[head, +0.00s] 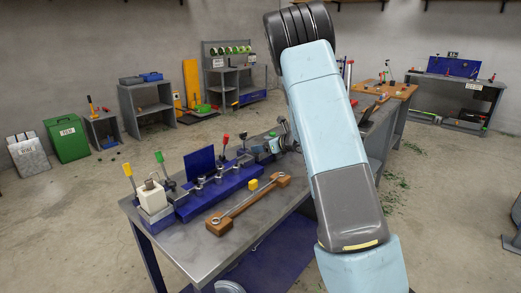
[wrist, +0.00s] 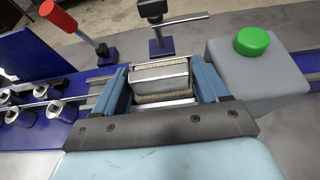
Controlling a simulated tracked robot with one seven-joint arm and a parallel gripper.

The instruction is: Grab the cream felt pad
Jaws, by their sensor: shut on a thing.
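My gripper (wrist: 163,90) is shut on the cream felt pad (wrist: 161,72), which shows as beige layers beside pale metal plates between the two blue fingers in the wrist view. The pad sits low, close to the blue rail of the bench fixture. Whether it touches the fixture is unclear. In the head view my gripper (head: 271,145) is at the far end of the fixture, and the pad cannot be made out there.
A grey block with a green button (wrist: 251,41) stands right of my gripper. A red-handled lever (wrist: 82,28) and a black clamp (wrist: 158,30) stand beyond.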

